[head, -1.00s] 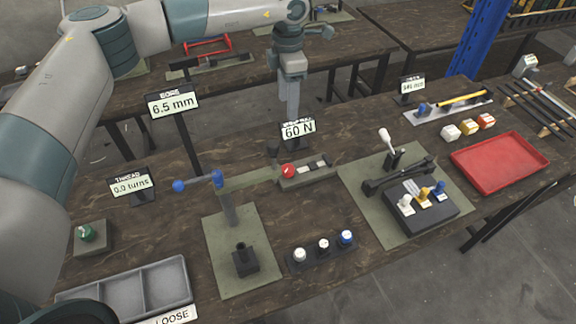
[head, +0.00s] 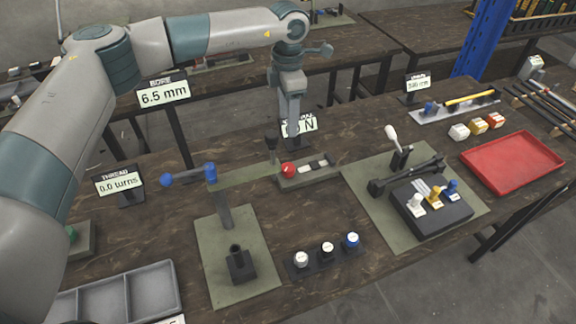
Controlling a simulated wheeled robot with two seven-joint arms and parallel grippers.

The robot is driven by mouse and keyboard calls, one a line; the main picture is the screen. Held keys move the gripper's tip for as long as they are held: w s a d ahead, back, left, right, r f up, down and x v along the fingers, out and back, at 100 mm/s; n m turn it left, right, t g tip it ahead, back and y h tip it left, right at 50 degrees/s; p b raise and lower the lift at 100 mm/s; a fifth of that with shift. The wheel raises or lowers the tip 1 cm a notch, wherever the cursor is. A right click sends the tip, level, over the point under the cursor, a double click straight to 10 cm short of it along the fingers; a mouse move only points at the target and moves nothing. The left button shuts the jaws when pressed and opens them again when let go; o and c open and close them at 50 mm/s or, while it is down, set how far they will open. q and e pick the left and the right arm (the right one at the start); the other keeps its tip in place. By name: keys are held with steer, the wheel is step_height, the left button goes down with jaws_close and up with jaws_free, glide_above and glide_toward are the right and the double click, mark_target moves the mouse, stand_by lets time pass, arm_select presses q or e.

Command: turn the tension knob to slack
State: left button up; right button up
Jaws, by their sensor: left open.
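My left gripper (head: 291,132) points down over the middle of the near bench, with its slim fingers in front of the force readout (head: 307,124), which shows "N" with its number partly covered. Just below the fingertips is a red round knob (head: 289,170) at the left end of a grey block with pale marks (head: 316,167). The gripper appears apart from the red knob. A dark upright knob or lever (head: 272,145) stands just left of the fingers. I cannot read a label saying which is the tension knob. My right gripper is not in view.
A blue-handled press (head: 220,195) stands left on a green mat. Small capped knobs (head: 327,249) stand in front. A lever fixture (head: 405,170), a block with levers (head: 432,208) and a red tray (head: 512,161) are right. A grey compartment tray (head: 115,295) is front left.

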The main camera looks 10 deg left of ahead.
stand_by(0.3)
arm_select(q)
steer(key=p, duration=0.7)
glide_toward(288, 167)
step_height(288, 167, down, 7)
steer(key=shift+f, duration=0.6)
steer(key=c, duration=1.1)
